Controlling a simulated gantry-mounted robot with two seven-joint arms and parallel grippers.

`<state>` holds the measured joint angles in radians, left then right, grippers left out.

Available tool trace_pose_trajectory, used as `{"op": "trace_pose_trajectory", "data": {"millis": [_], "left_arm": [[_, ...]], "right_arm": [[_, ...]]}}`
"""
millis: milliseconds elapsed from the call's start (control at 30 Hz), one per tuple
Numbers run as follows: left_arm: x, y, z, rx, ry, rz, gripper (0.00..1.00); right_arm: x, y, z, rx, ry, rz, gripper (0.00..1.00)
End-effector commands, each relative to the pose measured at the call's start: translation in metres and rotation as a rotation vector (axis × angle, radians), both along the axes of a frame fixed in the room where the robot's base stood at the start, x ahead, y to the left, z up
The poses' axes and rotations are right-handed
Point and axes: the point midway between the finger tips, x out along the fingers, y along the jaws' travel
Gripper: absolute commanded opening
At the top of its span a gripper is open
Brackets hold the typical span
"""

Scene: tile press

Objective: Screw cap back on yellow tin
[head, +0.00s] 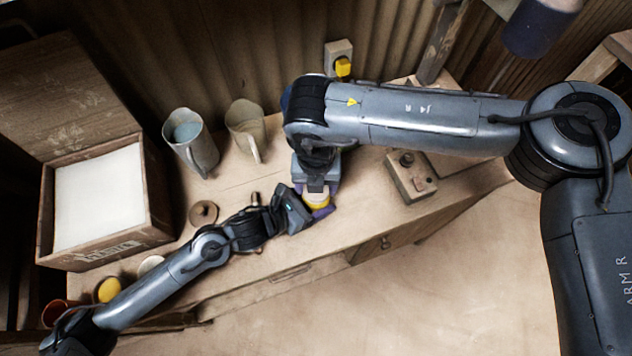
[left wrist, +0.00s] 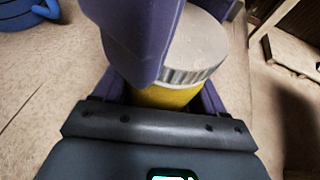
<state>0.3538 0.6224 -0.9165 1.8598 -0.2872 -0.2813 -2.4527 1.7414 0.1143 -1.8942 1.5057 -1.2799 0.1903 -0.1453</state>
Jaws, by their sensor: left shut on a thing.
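The yellow tin (head: 319,206) is at the front edge of the bench in the head view. My left gripper (head: 312,210) is shut on it, with purple fingers on either side. In the left wrist view the yellow side of the tin (left wrist: 165,97) shows between the fingers. A pale grey cap (left wrist: 198,45) with a ridged rim sits on top of it; I cannot tell whether it is threaded down. My right gripper (head: 317,186) is directly above the tin in the head view. Its fingertips are mostly hidden, so its opening is unclear.
A wooden box (head: 105,245) stands at the left. Two jugs (head: 191,145) (head: 246,130) stand at the back. A brown disc (head: 203,213) lies near my left arm. A control box (head: 410,177) is at the right. A yellow round item (head: 109,290) sits at front left.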

Motion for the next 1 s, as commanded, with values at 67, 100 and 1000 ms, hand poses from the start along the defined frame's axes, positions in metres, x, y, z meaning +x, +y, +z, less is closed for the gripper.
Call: {"op": "trace_pose_trajectory", "data": {"millis": [67, 100, 1000], "left_arm": [[0.000, 0.000, 0.000, 0.000, 0.000, -0.001, 0.00], [0.000, 0.000, 0.000, 0.000, 0.000, -0.001, 0.00], [0.000, 0.000, 0.000, 0.000, 0.000, 0.000, 0.00]], "right_arm": [[0.000, 0.000, 0.000, 0.000, 0.000, 0.000, 0.38], [0.000, 0.000, 0.000, 0.000, 0.000, 0.000, 0.32], [0.001, 0.000, 0.011, 0.001, -0.001, -0.006, 0.93]]}}
